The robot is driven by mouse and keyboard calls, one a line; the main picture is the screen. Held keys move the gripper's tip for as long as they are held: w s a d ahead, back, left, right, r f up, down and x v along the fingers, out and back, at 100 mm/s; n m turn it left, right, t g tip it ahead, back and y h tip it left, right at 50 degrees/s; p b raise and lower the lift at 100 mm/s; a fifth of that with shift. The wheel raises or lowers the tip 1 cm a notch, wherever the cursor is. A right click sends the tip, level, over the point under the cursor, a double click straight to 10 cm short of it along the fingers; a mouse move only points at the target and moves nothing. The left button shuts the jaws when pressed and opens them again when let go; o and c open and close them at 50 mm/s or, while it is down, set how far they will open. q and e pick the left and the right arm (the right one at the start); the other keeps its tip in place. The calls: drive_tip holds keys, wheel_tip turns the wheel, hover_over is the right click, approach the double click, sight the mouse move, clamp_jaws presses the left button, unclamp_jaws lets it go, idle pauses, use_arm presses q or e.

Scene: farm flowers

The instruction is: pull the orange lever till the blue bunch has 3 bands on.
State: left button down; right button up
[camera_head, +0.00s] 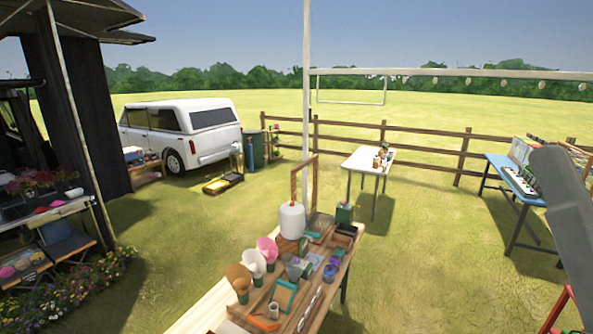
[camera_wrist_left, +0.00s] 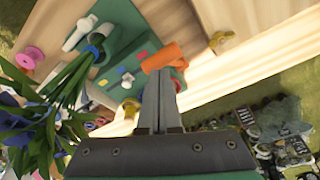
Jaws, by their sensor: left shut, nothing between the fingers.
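In the left wrist view, an orange lever (camera_wrist_left: 165,57) sticks out from a green device (camera_wrist_left: 125,40) with small coloured marks, on a pale wooden table. The blue bunch (camera_wrist_left: 35,125) is at the left, with blue flowers and green leaves. Its stems reach up toward the device, and a blue ring (camera_wrist_left: 96,48) shows around their upper end; I cannot count the bands. My left gripper (camera_wrist_left: 158,80) is shut and empty, its fingertips just below the orange lever; I cannot tell whether they touch. My right gripper is not in view.
A pink spool (camera_wrist_left: 30,57) lies left of the device. In the head view, a wooden bench (camera_head: 205,310) holds paper cones, a white tank (camera_head: 292,220) and small tools. A white table (camera_head: 352,160) and a blue table (camera_head: 497,165) stand farther off, with grass between.

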use_arm(q)
drive_tip(key=shift+f+b, duration=1.05)
drive_tip(key=shift+s+d+f, duration=0.1)
drive_tip(key=shift+f, duration=0.15)
drive_tip(key=shift+s+d+f, duration=0.25)
drive_tip(key=shift+d+f, duration=0.25)
drive_tip(key=shift+f, duration=0.1)
drive_tip(key=shift+s+d+f, duration=0.2)
drive_tip(key=shift+d+f, duration=0.3)
drive_tip(key=shift+f, duration=0.1)
